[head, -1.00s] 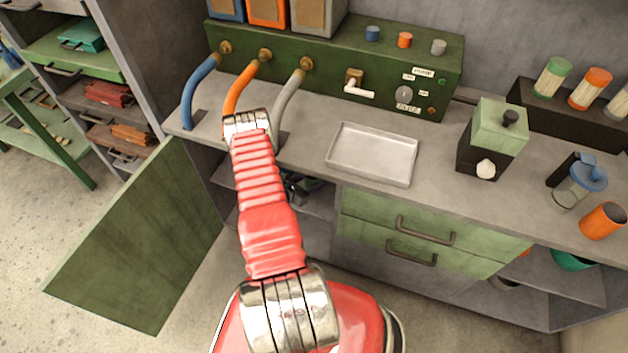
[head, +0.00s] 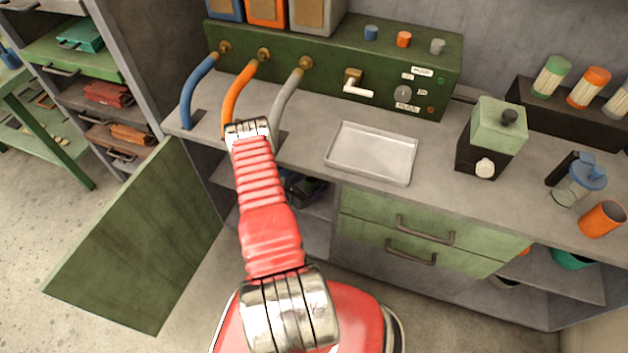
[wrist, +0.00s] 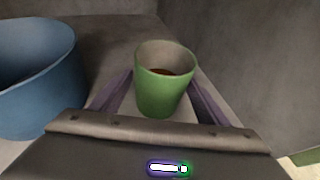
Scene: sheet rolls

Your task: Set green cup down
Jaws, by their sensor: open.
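The green cup (wrist: 163,92) stands upright on a grey shelf surface in the wrist view, with something brown inside it. My gripper (wrist: 162,100) is open, with one purple-grey finger on each side of the cup. I cannot tell whether either finger still touches it. The head view does not show the cup clearly; the end of my arm reaches into the dark space under the counter, behind the open cabinet door.
A blue container (wrist: 38,75) stands close on the left of the cup. A grey wall rises on the right. In the head view the green door (head: 140,240) hangs open at left, and a metal tray (head: 372,152) lies on the counter (head: 450,185) above.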

